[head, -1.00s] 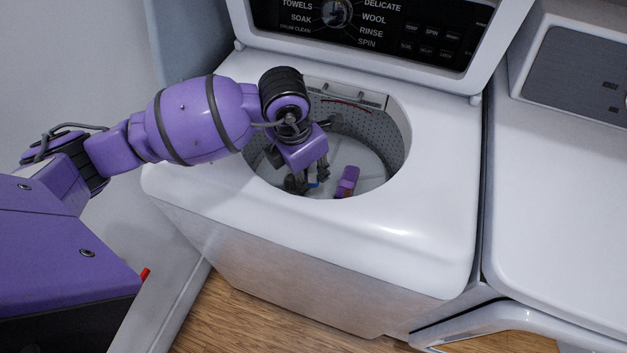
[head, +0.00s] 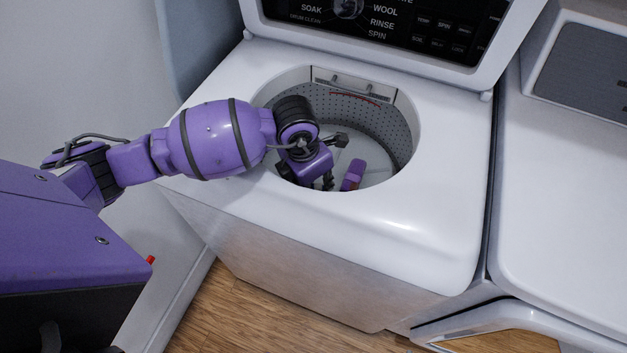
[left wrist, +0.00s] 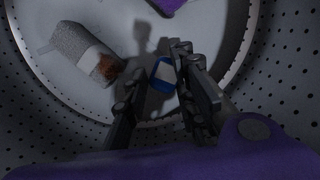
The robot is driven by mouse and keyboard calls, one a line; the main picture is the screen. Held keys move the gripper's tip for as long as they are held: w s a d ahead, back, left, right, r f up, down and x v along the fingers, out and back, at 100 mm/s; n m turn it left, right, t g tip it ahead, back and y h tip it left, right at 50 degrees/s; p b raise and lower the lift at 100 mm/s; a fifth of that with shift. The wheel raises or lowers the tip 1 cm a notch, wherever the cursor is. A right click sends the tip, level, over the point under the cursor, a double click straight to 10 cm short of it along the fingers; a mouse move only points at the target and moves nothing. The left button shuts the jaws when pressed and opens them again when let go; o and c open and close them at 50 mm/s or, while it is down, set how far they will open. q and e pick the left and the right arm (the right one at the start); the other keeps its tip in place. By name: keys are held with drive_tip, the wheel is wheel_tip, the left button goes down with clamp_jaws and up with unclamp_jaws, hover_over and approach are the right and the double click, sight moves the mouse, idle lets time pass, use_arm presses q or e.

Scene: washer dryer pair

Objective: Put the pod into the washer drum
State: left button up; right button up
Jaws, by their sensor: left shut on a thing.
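The pod, blue with a pale patch, shows in the left wrist view (left wrist: 163,74) between the fingertips of my left gripper (left wrist: 158,80). The gripper is shut on it. In the head view my left gripper (head: 320,181) reaches down through the round opening of the washer (head: 330,230), inside the drum (head: 378,128). The front rim partly hides the fingers, and the pod cannot be made out there. In the left wrist view the pod is over the pale drum floor (left wrist: 195,28). My right gripper is not in view.
A purple item (head: 352,174) lies in the drum, right of my gripper. The left wrist view shows a grey item with a white band and brown end (left wrist: 88,53) on the drum floor. The drum wall surrounds my gripper. A second white machine (head: 570,190) stands at the right.

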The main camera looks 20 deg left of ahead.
use_arm(q)
drive_tip(key=shift+f, duration=0.4)
drive_tip(key=o, duration=0.9)
drive_tip(key=shift+r, duration=0.1)
drive_tip(key=r, duration=0.4)
drive_tip(key=s+r, duration=0.1)
drive_tip(key=r, duration=0.3)
drive_tip(key=a+r, duration=0.1)
drive_tip(key=r, duration=0.4)
drive_tip(key=shift+s+p, duration=0.3)
drive_tip(key=shift+p, duration=0.1)
